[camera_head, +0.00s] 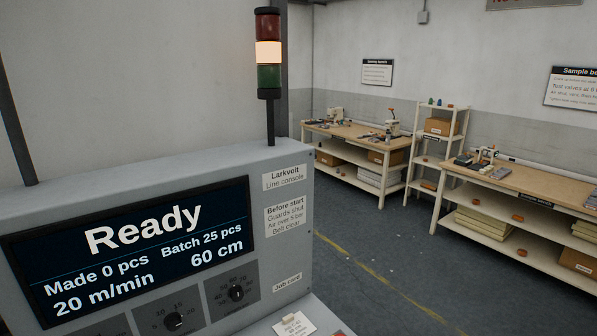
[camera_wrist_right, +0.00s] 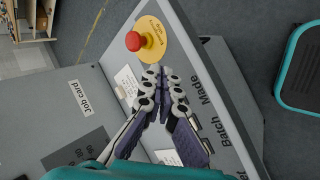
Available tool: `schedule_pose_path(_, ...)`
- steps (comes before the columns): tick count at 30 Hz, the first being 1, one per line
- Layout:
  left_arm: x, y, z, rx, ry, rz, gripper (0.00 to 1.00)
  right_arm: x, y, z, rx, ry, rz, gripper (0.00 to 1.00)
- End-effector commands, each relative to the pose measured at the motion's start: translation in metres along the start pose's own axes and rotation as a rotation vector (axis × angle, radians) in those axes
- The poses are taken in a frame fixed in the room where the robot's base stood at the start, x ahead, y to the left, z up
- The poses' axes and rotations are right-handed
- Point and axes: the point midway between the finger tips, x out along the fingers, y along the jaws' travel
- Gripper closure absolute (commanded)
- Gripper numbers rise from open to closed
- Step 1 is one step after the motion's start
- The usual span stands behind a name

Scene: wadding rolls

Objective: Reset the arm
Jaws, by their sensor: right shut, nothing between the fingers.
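My right gripper (camera_wrist_right: 163,75) shows in the right wrist view, its fingertips together and empty. It hangs over the sloped front panel of the grey line console (camera_wrist_right: 190,50), beside a red emergency-stop button (camera_wrist_right: 133,41) on a yellow disc. I cannot tell whether the fingers touch the panel. In the head view the console (camera_head: 297,240) fills the lower left. Its screen (camera_head: 130,245) reads Ready, Made 0 pcs, Batch 25 pcs, 20 m/min, 60 cm. Neither gripper is in the head view, and the left one is in no view.
Dial knobs (camera_head: 236,293) sit below the screen. A signal tower (camera_head: 268,52) stands behind the console with its middle section lit. Wooden workbenches (camera_head: 350,131) and a shelf rack (camera_head: 436,150) stand at the back right. The grey floor (camera_head: 390,245) between is clear.

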Motion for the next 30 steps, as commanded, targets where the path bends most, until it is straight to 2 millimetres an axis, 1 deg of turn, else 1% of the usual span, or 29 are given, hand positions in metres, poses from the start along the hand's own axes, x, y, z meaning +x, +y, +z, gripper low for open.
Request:
schedule_pose_path(1,0.007,0.000,0.005,0.000,0.000,0.000,0.45,-0.006,-0.007,0.021,0.130,0.006,-0.017,1.00)
schedule_pose_path(3,0.012,0.000,0.009,0.000,0.000,0.000,0.45,-0.017,-0.015,0.042,0.318,0.020,-0.041,1.00)
schedule_pose_path(5,0.017,0.000,0.012,0.000,0.000,0.000,0.45,-0.026,-0.024,0.059,0.479,0.033,-0.060,1.00)
schedule_pose_path(6,0.020,0.000,0.014,0.000,0.000,0.000,0.45,-0.032,-0.031,0.069,0.587,0.039,-0.072,1.00)
schedule_pose_path(10,0.028,0.000,0.020,0.000,0.000,0.000,0.45,-0.048,-0.055,0.097,0.917,0.060,-0.106,1.00)
schedule_pose_path(12,0.031,0.000,0.022,0.000,0.000,0.000,0.45,-0.054,-0.066,0.107,1.065,0.070,-0.120,1.00)
schedule_pose_path(15,0.035,0.000,0.025,0.000,0.000,0.000,0.45,-0.059,-0.078,0.115,1.225,0.082,-0.136,1.00)
schedule_pose_path(18,0.036,0.000,0.026,0.000,0.000,0.000,0.45,-0.063,-0.085,0.120,1.319,0.089,-0.145,1.00)
schedule_pose_path(20,0.036,0.000,0.026,0.000,0.000,0.000,0.45,-0.064,-0.087,0.121,1.346,0.091,-0.148,1.00)
schedule_pose_path(30,0.036,0.000,0.026,0.000,0.000,0.000,0.45,-0.064,-0.087,0.121,1.351,0.091,-0.148,1.00)
